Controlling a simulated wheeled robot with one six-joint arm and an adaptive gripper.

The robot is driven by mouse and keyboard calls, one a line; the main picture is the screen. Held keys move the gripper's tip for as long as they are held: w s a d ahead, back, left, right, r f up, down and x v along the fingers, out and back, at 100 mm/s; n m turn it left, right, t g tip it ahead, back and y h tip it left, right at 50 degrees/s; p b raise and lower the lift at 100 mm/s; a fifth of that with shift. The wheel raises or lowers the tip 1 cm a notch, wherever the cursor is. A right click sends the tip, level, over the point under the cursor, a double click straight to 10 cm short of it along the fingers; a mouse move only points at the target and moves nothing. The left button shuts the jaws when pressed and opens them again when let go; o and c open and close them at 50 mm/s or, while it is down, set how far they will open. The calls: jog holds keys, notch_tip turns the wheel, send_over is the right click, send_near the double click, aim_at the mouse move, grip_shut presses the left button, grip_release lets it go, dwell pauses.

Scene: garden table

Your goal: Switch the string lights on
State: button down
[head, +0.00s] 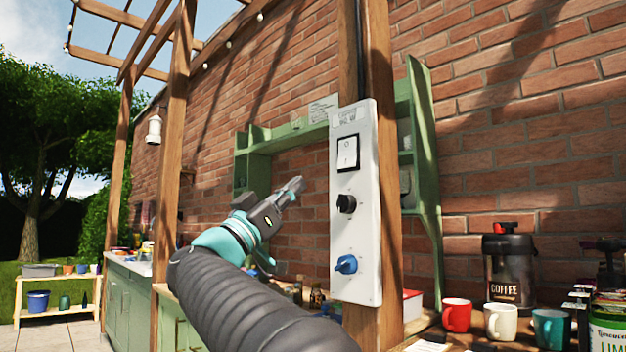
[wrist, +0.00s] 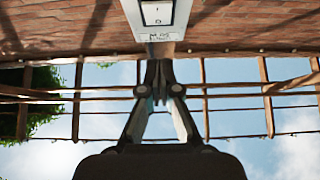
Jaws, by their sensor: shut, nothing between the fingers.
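A white control panel (head: 354,215) is mounted on a wooden post. It carries a rocker switch (head: 348,153) at the top, a black knob (head: 346,203) in the middle and a blue knob (head: 346,264) at the bottom. The rocker also shows at the top of the wrist view (wrist: 157,13). My gripper (head: 298,186) is shut and empty, left of the panel and apart from it in the head view.
A green shelf (head: 424,150) stands behind the post. A coffee dispenser (head: 508,270) and red (head: 457,314), white (head: 500,321) and teal (head: 550,328) mugs stand at the lower right. A wooden post (head: 174,140) rises left of my arm. The space left of the panel is open.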

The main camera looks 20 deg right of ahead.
aim_at(344, 160)
jog(key=x, duration=0.3)
jog(key=d+f+p+x, duration=0.1)
jog(key=x, duration=0.3)
jog(key=p+x, duration=0.1)
jog(key=x, duration=0.3)
jog(key=shift+w+d+f, duration=0.25)
jog(key=shift+w+d, duration=0.1)
jog(key=shift+d, duration=0.35)
jog(key=shift+a+f, duration=0.1)
